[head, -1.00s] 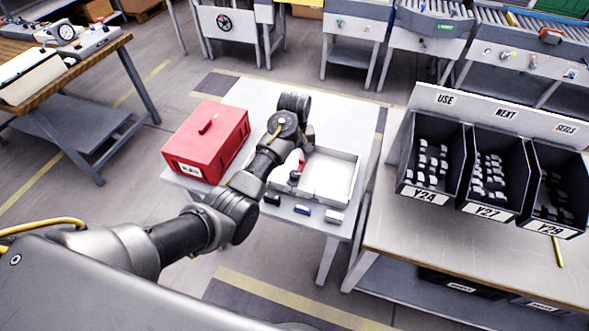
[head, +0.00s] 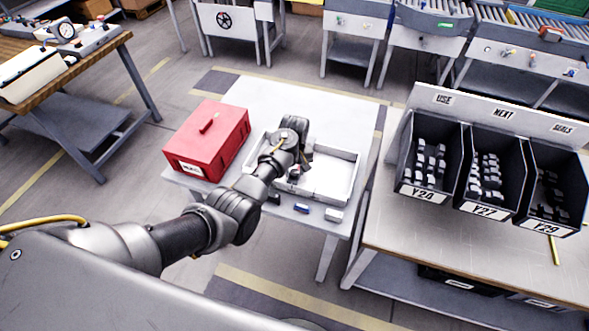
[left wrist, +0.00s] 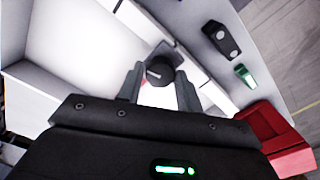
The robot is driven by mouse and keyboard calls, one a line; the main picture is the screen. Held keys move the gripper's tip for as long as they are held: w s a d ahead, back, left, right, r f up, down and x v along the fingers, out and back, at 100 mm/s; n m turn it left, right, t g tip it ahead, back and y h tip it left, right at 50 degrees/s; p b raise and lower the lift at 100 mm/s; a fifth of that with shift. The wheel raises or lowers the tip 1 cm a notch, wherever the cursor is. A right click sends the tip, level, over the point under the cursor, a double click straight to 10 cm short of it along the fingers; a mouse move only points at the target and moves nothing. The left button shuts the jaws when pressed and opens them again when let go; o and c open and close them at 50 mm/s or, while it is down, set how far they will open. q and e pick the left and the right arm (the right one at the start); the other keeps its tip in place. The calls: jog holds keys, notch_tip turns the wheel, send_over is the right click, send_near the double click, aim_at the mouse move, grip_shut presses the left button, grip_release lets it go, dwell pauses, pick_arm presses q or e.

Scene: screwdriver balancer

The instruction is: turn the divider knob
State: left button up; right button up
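The divider knob (left wrist: 158,72) shows in the left wrist view as a dark round knob with a pale line across it, by a grey plate. My left gripper (left wrist: 158,80) is open, with one finger on each side of the knob at the fingertips. A gap shows beside each finger; I cannot tell how deep the knob sits between them. In the head view my left gripper (head: 297,172) points down over the left part of the white tray (head: 333,192) and hides the knob. My right gripper is not in view.
A red case (head: 208,140) stands left of the tray on the white table (head: 290,100). Small dark, blue (head: 302,208) and white (head: 334,215) blocks lie along the front edge. Black bins (head: 430,160) stand on a bench at right. The table's back is clear.

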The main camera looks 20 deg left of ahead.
pick_arm(q)
jog(key=c, duration=0.5)
jog(key=shift+r, duration=0.1)
jog(key=m+p, duration=0.1)
jog(key=m, duration=0.2)
jog(key=shift+p, duration=0.35)
jog(key=m, duration=0.2)
jog(key=shift+m+p, duration=0.3)
jog(key=shift+m, duration=0.1)
jog(key=m, duration=0.9)
jog(key=shift+w+m, duration=0.1)
jog(key=shift+m, duration=1.8)
